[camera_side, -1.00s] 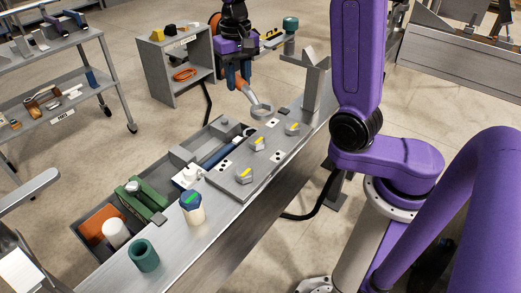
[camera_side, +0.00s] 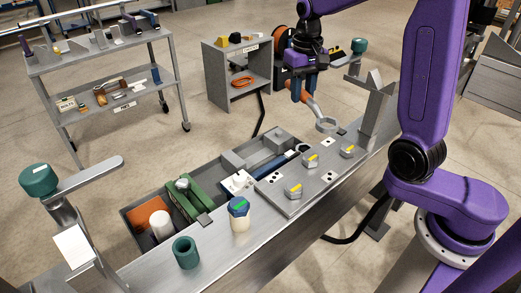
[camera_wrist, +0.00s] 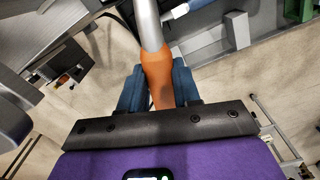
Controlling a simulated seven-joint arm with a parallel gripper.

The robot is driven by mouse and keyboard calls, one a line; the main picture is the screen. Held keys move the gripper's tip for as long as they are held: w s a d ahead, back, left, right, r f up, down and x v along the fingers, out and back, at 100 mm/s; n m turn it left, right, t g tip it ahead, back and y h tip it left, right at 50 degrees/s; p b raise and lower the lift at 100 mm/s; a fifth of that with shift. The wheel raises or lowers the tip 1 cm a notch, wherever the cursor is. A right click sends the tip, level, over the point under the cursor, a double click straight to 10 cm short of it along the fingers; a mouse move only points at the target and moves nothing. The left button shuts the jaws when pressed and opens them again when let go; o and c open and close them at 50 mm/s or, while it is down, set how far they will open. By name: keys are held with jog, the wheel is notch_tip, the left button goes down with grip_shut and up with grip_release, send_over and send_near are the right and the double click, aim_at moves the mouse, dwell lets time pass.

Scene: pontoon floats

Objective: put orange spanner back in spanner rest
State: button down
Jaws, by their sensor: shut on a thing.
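My gripper (camera_side: 303,92) is shut on the orange spanner (camera_side: 314,106), around its orange handle. The spanner's grey ring end (camera_side: 327,125) points down and to the right, in the air by the far edge of the grey plate. In the wrist view the orange handle (camera_wrist: 158,72) sits between my blue fingers (camera_wrist: 157,88), and its grey shaft runs out of the top of the picture. A grey forked post (camera_side: 375,105), which looks like the spanner rest, stands on the bench to the right of the spanner, apart from it. No spanner lies in its fork.
The plate (camera_side: 318,180) carries several yellow-marked knobs. A grey tray (camera_side: 133,213) beside the bench holds a green tool and a white cylinder. A blue-capped jar (camera_side: 239,215) and a teal cup (camera_side: 186,252) stand on the bench. A grey cabinet (camera_side: 222,82) stands behind.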

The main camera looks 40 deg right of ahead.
jog(key=c, duration=1.3)
grip_release()
jog(key=shift+c, duration=0.2)
grip_shut()
jog(key=shift+w+a+f+n, duration=0.25)
jog(key=shift+w+n, duration=0.15)
jog(key=shift+n, duration=0.3)
jog(key=w+a+f+n, duration=0.7)
jog(key=w+a+n, duration=0.1)
jog(key=n, duration=1.2)
jog(key=shift+w+a, duration=0.15)
jog(key=shift+a, duration=0.65)
